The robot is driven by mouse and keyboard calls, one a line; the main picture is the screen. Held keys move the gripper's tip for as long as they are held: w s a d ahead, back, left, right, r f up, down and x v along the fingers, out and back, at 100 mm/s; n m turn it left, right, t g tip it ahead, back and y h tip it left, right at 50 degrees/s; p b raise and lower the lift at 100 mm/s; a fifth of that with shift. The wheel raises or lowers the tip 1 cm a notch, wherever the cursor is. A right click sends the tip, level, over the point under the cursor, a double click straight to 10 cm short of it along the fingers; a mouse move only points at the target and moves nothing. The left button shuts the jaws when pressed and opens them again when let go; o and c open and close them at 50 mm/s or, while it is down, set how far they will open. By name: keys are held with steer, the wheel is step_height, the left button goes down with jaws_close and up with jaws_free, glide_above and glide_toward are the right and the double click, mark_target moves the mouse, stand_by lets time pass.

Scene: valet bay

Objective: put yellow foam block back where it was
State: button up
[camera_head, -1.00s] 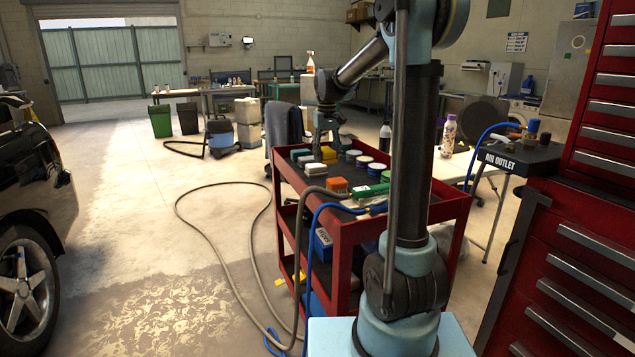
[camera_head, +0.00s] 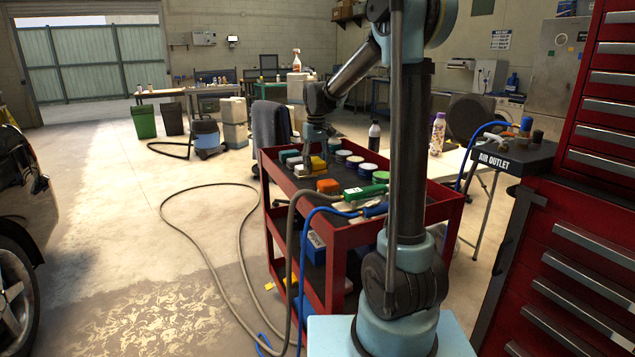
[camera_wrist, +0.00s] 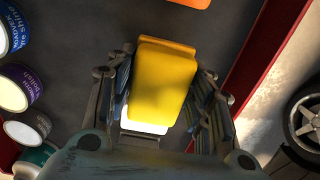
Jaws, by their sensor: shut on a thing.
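The yellow foam block (camera_wrist: 165,80) is between the fingers of my gripper (camera_wrist: 165,100) in the wrist view, and my gripper is shut on it. A white thing (camera_wrist: 145,127) shows under the block's near end. In the head view, the yellow block (camera_head: 318,164) is small at my gripper (camera_head: 314,160), over the left part of the red cart's dark top (camera_head: 305,182). I cannot tell whether the block touches the cart top.
An orange block (camera_head: 328,186) lies just in front. Several round tins (camera_head: 354,162) stand in a row to the right. A teal block (camera_head: 290,156) is at the back left, and a green-backed brush (camera_head: 366,191) lies nearer. The cart's red rim (camera_wrist: 268,50) runs close beside my gripper.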

mark_target(316, 160)
steer(key=shift+f, duration=2.8)
steer(key=o, duration=1)
steer(key=shift+o, duration=0.2)
step_height(316, 160, up, 12)
steer(key=shift+r, duration=0.1)
